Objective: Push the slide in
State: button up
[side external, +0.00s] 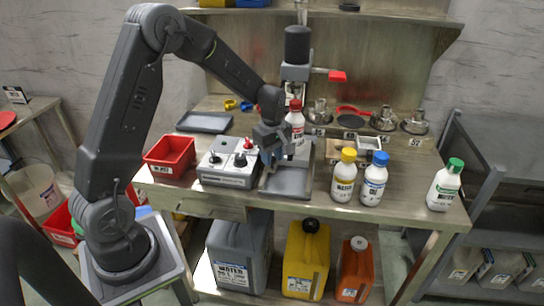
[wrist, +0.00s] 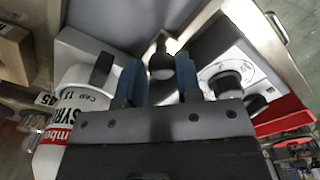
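My gripper (side external: 277,155) is low over the bench, in front of the metal stand and above a grey tray (side external: 288,183). In the wrist view its two blue fingers (wrist: 159,75) stand apart with a dark round knob (wrist: 161,65) between or just beyond their tips. I cannot tell whether the fingers touch the knob or whether it belongs to the slide. The slide is not clearly identifiable in either view. The grey control box (side external: 229,164) with dark knobs and a red button stands left of the gripper.
A white bottle with a red cap (side external: 295,120) stands close behind my gripper; a large white bottle (wrist: 75,125) is close in the wrist view. A red bin (side external: 170,154) is left. Yellow-capped (side external: 344,177) and blue-capped (side external: 374,181) bottles stand right.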

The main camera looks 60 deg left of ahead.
jog(key=o, duration=0.4)
jog(key=shift+r, duration=0.1)
notch_tip(320, 180, up, 14)
dwell(0.5)
jog(key=s+d+r+m+t, duration=0.3)
jog(key=s+d+r+m, duration=0.3)
jog(key=s+d+m, duration=0.4)
jog(key=s+d+f+m+t, duration=0.1)
jog(key=s+d+m, duration=0.3)
jog(key=s+m, duration=0.4)
jog(key=s+t, duration=0.1)
jog(key=s, duration=0.3)
jog(key=shift+f+t, duration=0.3)
jog(key=shift+f, duration=0.1)
